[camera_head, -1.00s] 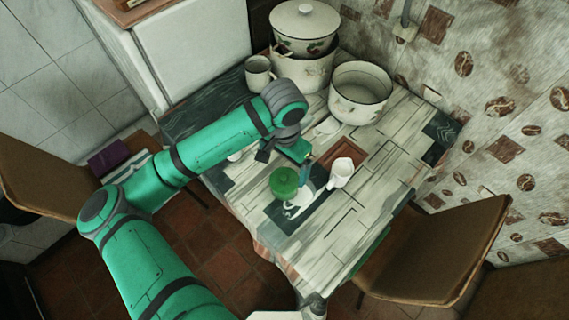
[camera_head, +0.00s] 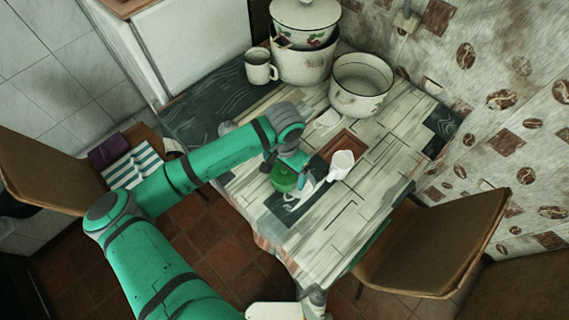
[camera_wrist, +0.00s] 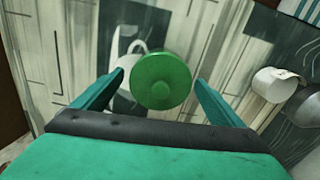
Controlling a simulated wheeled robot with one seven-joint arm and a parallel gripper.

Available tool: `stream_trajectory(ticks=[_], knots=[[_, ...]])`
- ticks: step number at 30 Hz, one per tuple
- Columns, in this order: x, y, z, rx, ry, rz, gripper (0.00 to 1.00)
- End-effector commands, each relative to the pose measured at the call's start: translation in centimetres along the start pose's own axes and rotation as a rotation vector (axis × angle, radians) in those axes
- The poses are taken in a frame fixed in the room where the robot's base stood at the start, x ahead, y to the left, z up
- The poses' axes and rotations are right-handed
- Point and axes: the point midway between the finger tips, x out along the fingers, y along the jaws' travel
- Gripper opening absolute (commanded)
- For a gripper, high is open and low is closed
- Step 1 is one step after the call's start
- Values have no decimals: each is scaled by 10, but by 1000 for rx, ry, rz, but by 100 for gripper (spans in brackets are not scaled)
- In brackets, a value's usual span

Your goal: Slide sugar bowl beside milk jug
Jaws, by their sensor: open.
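The green sugar bowl (camera_head: 283,180) stands on the table, near its front left part. The white milk jug (camera_head: 341,165) stands a little to its right, with a gap between them. My gripper (camera_head: 288,168) is low at the sugar bowl, and its fingers partly cover the bowl. In the wrist view the round green lid of the sugar bowl (camera_wrist: 161,80) lies between the two spread fingers of my gripper (camera_wrist: 160,77), with gaps at both sides. The milk jug is not visible in the wrist view.
A brown tile-like patch (camera_head: 338,142) lies behind the jug. Enamel pots (camera_head: 361,85) and a mug (camera_head: 260,66) stand at the back. A white cup (camera_wrist: 274,84) shows right in the wrist view. The table (camera_head: 325,222) is clear in front.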

Motion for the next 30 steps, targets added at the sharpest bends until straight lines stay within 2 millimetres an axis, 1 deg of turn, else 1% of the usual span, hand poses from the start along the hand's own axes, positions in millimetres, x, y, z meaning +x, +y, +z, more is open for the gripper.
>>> stream_trajectory(ticks=[3, 6, 16, 17, 18, 20, 21, 22, 23, 30], knots=[[11, 0, 0, -1, -1, 1, 91], [16, 0, 0, 0, -1, 1, 91], [18, 0, 0, 0, 0, 0, 91], [17, 0, 0, 0, 0, 0, 86], [17, 0, 0, 0, 0, 0, 77], [17, 0, 0, 0, 0, 0, 63], [17, 0, 0, 0, 0, 0, 53], [17, 0, 0, 0, 0, 0, 46], [17, 0, 0, 0, 0, 0, 43], [17, 3, -2, 1, 1, 1, 43]])
